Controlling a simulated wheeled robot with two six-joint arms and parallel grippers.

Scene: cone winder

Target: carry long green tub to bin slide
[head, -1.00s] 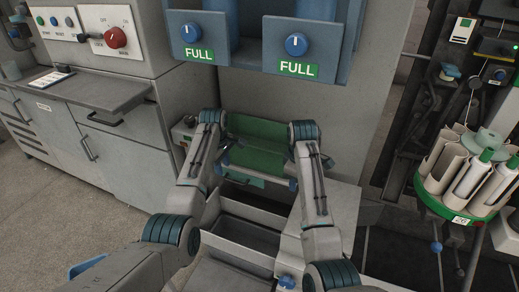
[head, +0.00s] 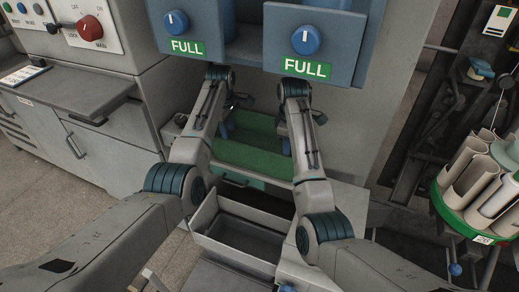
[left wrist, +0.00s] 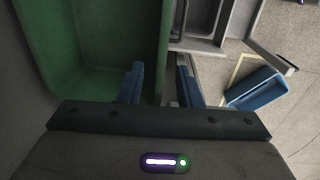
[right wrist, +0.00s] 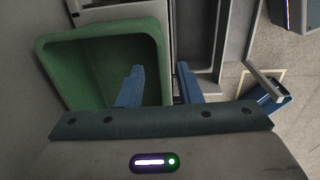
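The long green tub (head: 255,160) sits below the two blue dial boxes, lying crosswise in front of my arms. It also fills the left of the left wrist view (left wrist: 95,85) and of the right wrist view (right wrist: 90,95). My left gripper (head: 227,131) is at the tub's left part and my right gripper (head: 286,142) at its right part. In each wrist view the blue fingers are apart, one on each side of the tub's near wall, with visible gaps. Neither is closed on it. I cannot tell which part is the bin slide.
A grey open bin (head: 250,240) stands just in front of and below the tub. A grey cabinet with a shelf (head: 75,105) is at the left. A round green-rimmed carrier of cones (head: 485,195) is at the right. A blue tray (left wrist: 257,90) lies on the floor.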

